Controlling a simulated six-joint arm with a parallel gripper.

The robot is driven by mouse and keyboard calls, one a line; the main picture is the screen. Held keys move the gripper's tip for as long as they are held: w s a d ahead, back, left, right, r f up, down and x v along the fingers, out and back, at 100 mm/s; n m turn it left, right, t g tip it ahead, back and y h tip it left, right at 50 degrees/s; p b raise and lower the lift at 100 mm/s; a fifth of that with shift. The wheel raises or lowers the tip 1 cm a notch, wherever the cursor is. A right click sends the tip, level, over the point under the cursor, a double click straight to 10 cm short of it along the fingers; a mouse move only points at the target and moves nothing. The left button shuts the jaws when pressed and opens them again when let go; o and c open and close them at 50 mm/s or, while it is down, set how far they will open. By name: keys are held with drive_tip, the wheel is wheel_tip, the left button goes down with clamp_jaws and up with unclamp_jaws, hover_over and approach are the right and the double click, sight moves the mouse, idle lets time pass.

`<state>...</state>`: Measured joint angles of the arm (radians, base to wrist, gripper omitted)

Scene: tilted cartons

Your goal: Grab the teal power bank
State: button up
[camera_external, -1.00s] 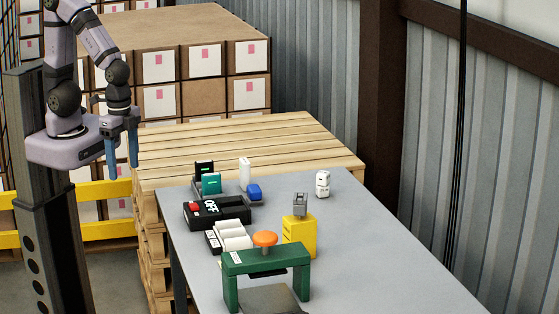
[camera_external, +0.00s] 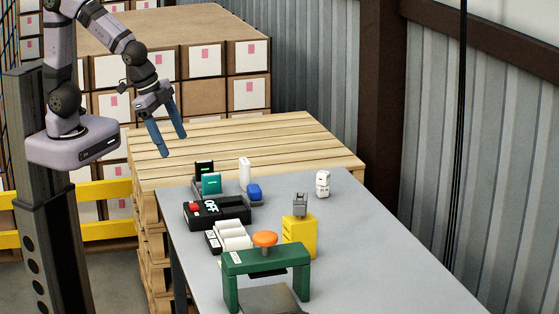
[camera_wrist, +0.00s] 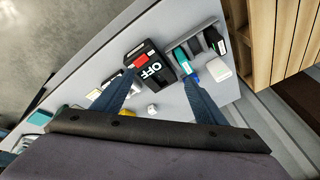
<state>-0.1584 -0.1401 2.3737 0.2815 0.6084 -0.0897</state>
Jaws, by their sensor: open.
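The teal power bank (camera_external: 211,184) stands upright in a grey holder at the table's far left, just in front of a black block (camera_external: 204,169). In the wrist view the teal power bank (camera_wrist: 180,54) shows near the tip of my right finger, beside the black box marked OFF. My gripper (camera_external: 174,146) is open and empty, above and to the left of the holder, with its blue fingers pointing down. In the wrist view my gripper (camera_wrist: 160,77) has its fingers spread, with the table seen between them.
Close by are a black OFF box (camera_external: 222,212) with a red part, a white block (camera_external: 244,173) and a blue piece (camera_external: 254,191). White rolls (camera_external: 233,235), a yellow box (camera_external: 299,236) and a green frame (camera_external: 267,257) stand nearer.

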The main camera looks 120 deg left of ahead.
drive_tip(key=w+a+r+m+t, duration=0.2)
drive_tip(key=w+a+r+t, duration=0.15)
drive_tip(key=w+a, duration=0.55)
drive_tip(key=w+a+r+m+t, duration=0.2)
drive_tip(key=w+a+t, duration=0.3)
drive_tip(key=w+a, duration=0.35)
drive_tip(key=s+d+f+m+g+h+b, duration=0.1)
drive_tip(key=s+f+m+h, duration=0.2)
drive_tip(key=s+h, duration=0.4)
drive_tip(key=s+f+m+g+h, duration=0.15)
drive_tip(key=s+f+h, duration=0.3)
drive_tip(key=s, duration=0.55)
approach(210, 174)
drive_tip(key=shift+w+d+f+m+h, duration=0.25)
drive_tip(key=shift+w+d+f+m, duration=0.2)
drive_tip(key=shift+w+d+f, duration=0.55)
drive_tip(key=shift+w+a+f, duration=0.1)
drive_tip(key=shift+f, duration=0.2)
drive_tip(key=shift+p+x, duration=1.3)
drive_tip(key=shift+x, duration=1.65)
drive_tip(key=shift+w+d+f, duration=0.2)
drive_tip(key=shift+w+d, duration=0.25)
drive_tip(key=shift+w, duration=0.05)
